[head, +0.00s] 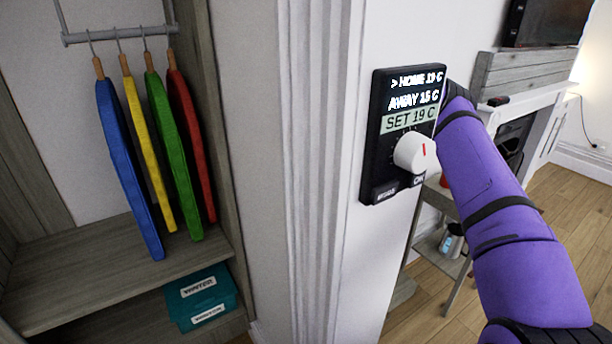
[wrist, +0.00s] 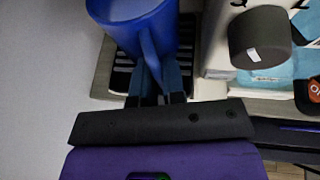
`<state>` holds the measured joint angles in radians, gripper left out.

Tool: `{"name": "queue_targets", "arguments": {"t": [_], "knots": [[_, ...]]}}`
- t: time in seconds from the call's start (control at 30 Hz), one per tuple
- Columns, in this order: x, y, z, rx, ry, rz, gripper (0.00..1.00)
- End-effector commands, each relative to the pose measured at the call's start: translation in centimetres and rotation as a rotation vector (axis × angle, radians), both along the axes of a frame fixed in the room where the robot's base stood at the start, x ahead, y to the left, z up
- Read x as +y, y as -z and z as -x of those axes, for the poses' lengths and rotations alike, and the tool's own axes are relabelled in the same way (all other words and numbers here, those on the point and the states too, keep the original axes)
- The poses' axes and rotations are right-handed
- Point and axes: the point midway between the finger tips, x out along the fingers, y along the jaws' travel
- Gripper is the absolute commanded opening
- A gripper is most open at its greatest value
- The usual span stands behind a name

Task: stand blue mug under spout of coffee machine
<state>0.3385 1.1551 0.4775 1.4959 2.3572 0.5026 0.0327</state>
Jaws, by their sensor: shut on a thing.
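My gripper (wrist: 160,78) is shut on the blue mug (wrist: 128,22) by its handle, at the top of the wrist view. The mug's upper part is cut off by the frame edge. A black slatted tray (wrist: 120,80) shows beneath and beside the mug. I cannot tell whether the mug touches it. A pale body with a dark round knob (wrist: 260,38) stands to the right of the mug. The spout is not visible. In the head view my purple arm reaches away past the wall corner, and its gripper and the mug are hidden.
A black thermostat (head: 406,133) on the wall is close to my arm. A grey side table (head: 440,250) with a metal container (head: 452,240) on its lower shelf stands behind the arm. A wardrobe with coloured hangers (head: 125,150) and a teal box (head: 203,296) is at left.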

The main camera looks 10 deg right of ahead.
Motion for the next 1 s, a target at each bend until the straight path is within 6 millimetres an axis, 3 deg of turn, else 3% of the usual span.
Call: {"name": "queue_targets", "arguments": {"t": [0.03, 0.13, 0.57, 1.0], "knots": [[0.0, 0.1, 0.0, 0.0, 0.0, 0.0, 0.15], [0.0, 0.1, 0.0, 0.0, 0.0, 0.0, 0.36], [-0.5, -0.6, 0.7, -0.002, 0.001, 0.001, 0.36], [-4.1, -3.7, 7.4, 0.0, 0.0, 0.001, 0.36]]}}
